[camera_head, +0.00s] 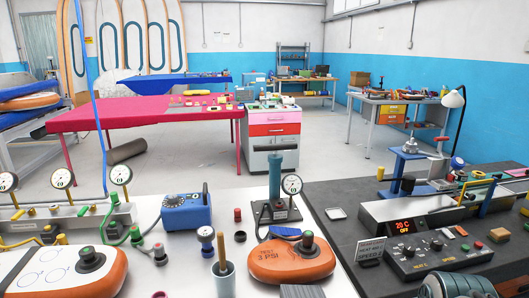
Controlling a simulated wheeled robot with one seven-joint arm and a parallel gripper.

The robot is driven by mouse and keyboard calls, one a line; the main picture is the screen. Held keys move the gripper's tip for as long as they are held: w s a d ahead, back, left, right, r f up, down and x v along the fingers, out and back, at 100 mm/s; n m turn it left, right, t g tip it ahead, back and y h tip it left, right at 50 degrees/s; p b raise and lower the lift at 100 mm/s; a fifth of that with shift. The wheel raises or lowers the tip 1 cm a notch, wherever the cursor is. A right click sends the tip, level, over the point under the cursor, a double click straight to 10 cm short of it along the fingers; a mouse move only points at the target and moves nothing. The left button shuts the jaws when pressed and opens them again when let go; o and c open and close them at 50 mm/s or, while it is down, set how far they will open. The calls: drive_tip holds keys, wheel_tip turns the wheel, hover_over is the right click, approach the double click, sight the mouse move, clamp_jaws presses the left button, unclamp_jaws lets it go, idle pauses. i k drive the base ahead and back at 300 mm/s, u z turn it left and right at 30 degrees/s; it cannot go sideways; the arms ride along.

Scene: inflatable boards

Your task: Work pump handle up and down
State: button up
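A small upright pump (275,175) with a teal cylinder stands on a dark base on the white bench, right of the picture's middle. Its top is level with the drawer cabinet behind it, and the handle is hard to tell apart from the cylinder at this size. A round white gauge (291,184) sits at its right side. An orange inflatable board piece (291,262) with a dark valve lies in front of the pump, marked with a PSI figure. My gripper is not in view.
A blue box (186,213) stands left of the pump, and a cup with a wooden-handled tool (220,279) stands in front. A black control box (425,250) and lamp are at right. Another orange-edged board (65,271) and gauges crowd the left. Open floor lies behind the bench.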

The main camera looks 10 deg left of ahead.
sight(275, 149)
drive_tip(key=u, duration=0.8)
drive_tip(key=i, duration=0.2)
